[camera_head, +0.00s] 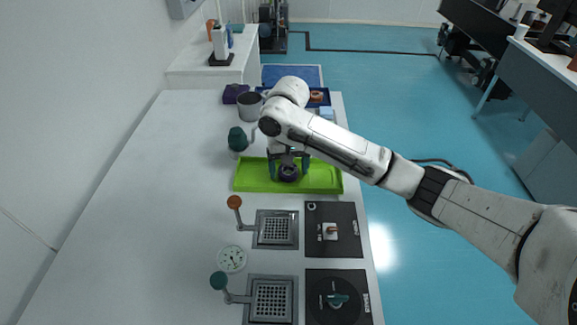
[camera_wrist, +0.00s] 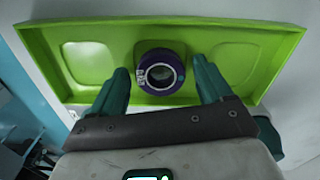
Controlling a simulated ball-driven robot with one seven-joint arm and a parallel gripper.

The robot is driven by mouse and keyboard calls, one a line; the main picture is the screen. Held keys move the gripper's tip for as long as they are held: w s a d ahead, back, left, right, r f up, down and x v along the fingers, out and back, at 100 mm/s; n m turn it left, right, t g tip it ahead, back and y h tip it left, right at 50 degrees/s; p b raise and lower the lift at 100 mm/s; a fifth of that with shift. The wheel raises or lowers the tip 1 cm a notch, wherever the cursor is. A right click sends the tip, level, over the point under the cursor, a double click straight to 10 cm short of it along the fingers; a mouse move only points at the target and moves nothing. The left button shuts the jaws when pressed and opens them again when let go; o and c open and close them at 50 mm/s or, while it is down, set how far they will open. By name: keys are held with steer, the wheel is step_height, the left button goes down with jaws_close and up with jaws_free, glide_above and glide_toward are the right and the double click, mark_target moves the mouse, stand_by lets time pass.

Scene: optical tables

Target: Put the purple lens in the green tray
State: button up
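The purple lens (camera_head: 288,173) is a short ring. It appears to rest in the middle of the long green tray (camera_head: 325,180), and in the wrist view the lens (camera_wrist: 147,57) covers part of the middle recess of the tray (camera_wrist: 88,62). My gripper (camera_head: 288,167) is over the tray, with one teal finger on either side of the lens. In the wrist view the fingers of my gripper (camera_wrist: 161,73) are apart, with a gap showing between each fingertip and the lens. The gripper is open. The underside of the lens is hidden.
A teal-topped object (camera_head: 237,140) and a grey mug (camera_head: 249,106) stand beyond the tray. Nearer are two grid plates (camera_head: 276,230) with knobbed levers, two black plates (camera_head: 345,215) and a round white dish (camera_head: 232,259). The table's left side is clear.

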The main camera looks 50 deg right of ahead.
mark_target(288, 171)
step_height(288, 171, up, 12)
steer(key=shift+p, duration=1.1)
